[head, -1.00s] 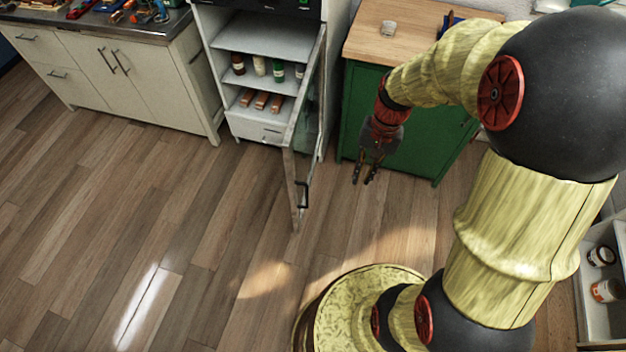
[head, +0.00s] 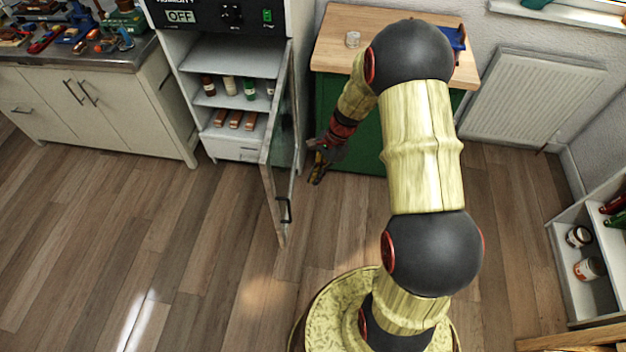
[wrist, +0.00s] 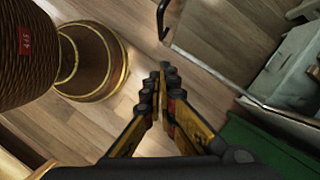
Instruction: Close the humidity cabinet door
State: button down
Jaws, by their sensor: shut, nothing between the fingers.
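The humidity cabinet (head: 233,146) stands at the back, its door (head: 279,160) swung wide open toward the room. The door has a glass panel and a black handle (head: 285,210) near its free edge. My gripper (head: 317,180) is shut and empty, just right of the door, on its outer side, with a small gap that I cannot judge exactly. In the wrist view my shut fingers (wrist: 163,70) point toward the floor, and the door handle (wrist: 163,18) shows just beyond them at the top.
Inside the cabinet are bottles (head: 230,87) and wooden pieces (head: 235,119) on shelves. A green cabinet (head: 355,150) with a wooden top stands behind my arm. A white counter (head: 95,110) is at left, an open shelf unit (head: 590,262) at right. The floor before the door is clear.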

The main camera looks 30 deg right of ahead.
jog(key=a+f+b, duration=0.3)
jog(key=a+f, duration=0.3)
jog(key=f, duration=0.1)
jog(key=shift+s+a, duration=0.2)
jog(key=shift+a, duration=0.15)
jog(key=shift+r, duration=0.1)
